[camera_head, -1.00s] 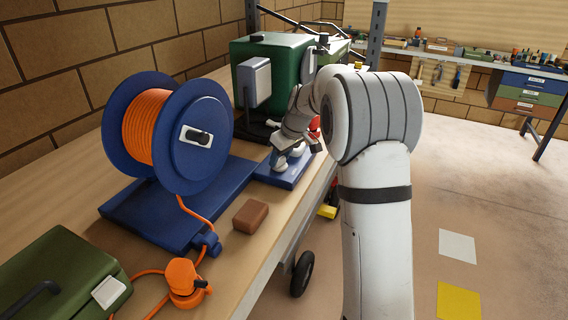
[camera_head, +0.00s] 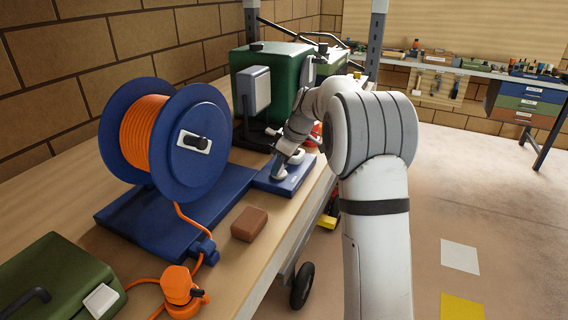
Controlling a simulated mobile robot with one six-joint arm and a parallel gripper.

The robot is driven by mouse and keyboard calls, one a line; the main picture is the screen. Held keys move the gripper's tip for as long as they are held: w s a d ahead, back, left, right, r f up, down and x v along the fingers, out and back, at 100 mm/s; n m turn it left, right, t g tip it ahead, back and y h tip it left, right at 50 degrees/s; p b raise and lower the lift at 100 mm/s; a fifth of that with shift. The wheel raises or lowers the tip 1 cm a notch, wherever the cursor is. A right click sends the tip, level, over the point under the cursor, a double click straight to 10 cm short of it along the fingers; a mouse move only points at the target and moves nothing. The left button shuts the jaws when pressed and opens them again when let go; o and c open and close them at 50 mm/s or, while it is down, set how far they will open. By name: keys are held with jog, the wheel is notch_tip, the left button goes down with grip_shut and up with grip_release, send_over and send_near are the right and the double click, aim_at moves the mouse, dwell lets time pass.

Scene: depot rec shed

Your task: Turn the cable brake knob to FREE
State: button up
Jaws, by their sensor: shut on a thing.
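A blue plate (camera_head: 295,178) with a small pale label lies on the bench beside the cable reel (camera_head: 188,150). My gripper (camera_head: 279,168) reaches down to this plate from the far right side, with its tip low over the plate's left part. It is shut on the brake knob, which is mostly hidden by my fingers and wrist. The knob's pointer and its FREE mark cannot be read from here. The reel has blue flanges, orange cable, and a black handle on a white plate at its hub.
A green machine (camera_head: 275,85) stands behind the plate. A brown block (camera_head: 249,224), an orange plug (camera_head: 180,287) and a green case (camera_head: 58,280) sit on the near bench (camera_head: 226,268). The floor to the right is mostly clear.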

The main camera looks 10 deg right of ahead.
jog(key=shift+s+f, duration=0.15)
jog(key=shift+f, duration=0.1)
jog(key=o, duration=1)
jog(key=shift+r, duration=0.15)
jog(key=shift+d+r, duration=0.1)
jog(key=shift+r, duration=0.15)
jog(key=v, duration=0.7)
jog(key=shift+s+d+r, duration=0.1)
jog(key=shift+r, duration=0.05)
